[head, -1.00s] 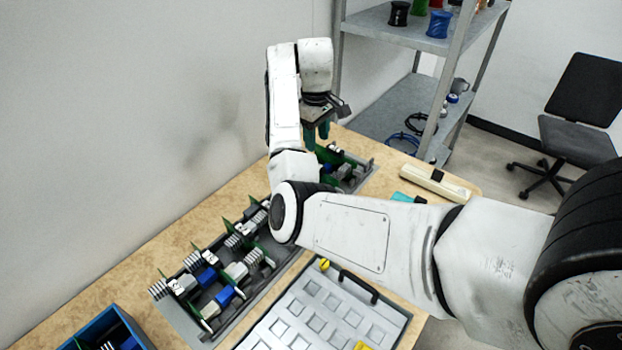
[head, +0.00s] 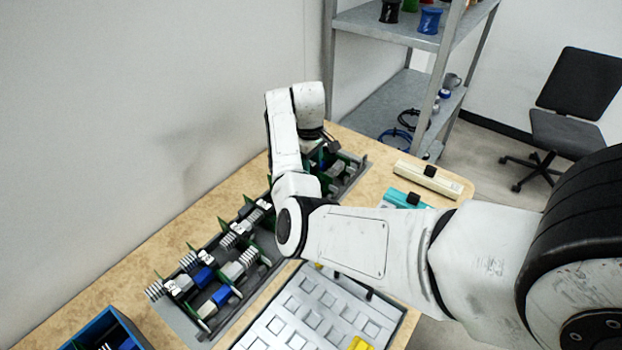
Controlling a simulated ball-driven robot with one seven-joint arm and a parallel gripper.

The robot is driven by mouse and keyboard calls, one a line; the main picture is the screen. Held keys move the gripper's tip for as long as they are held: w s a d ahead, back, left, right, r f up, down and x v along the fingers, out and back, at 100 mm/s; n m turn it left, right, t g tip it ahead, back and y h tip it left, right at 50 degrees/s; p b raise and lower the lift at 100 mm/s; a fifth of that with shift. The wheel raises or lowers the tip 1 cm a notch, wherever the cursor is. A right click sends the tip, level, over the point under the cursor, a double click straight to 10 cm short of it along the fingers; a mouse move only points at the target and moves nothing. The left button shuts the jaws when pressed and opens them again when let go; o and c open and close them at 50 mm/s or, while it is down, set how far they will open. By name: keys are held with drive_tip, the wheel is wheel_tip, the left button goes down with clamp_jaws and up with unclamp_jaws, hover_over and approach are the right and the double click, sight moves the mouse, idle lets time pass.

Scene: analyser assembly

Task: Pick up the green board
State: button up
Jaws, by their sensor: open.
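Several green boards with grey, blue and white parts stand in a long dark rack (head: 197,328) along the wall side of the table. One green board (head: 334,160) shows at the rack's far end, partly hidden by my arm. My gripper (head: 322,152) is pointed down among the boards at that far end. Its fingertips are mostly hidden behind the arm and the parts there. It is open, and I cannot see whether a board lies between its fingers.
A grey tray with square pockets (head: 283,318) lies in front of the rack. A blue bin (head: 93,332) is at the lower left. A cream device (head: 428,178) and a teal device (head: 402,198) lie on the right. A metal shelf (head: 368,108) stands behind the table.

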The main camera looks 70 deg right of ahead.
drive_tip(key=shift+c, duration=0.5)
clamp_jaws()
drive_tip(key=shift+r, duration=0.1)
wheel_tip(320, 180, up, 10)
drive_tip(key=b, duration=0.1)
idle(0.4)
drive_tip(key=shift+r+p, duration=2)
drive_tip(key=shift+p, duration=0.65)
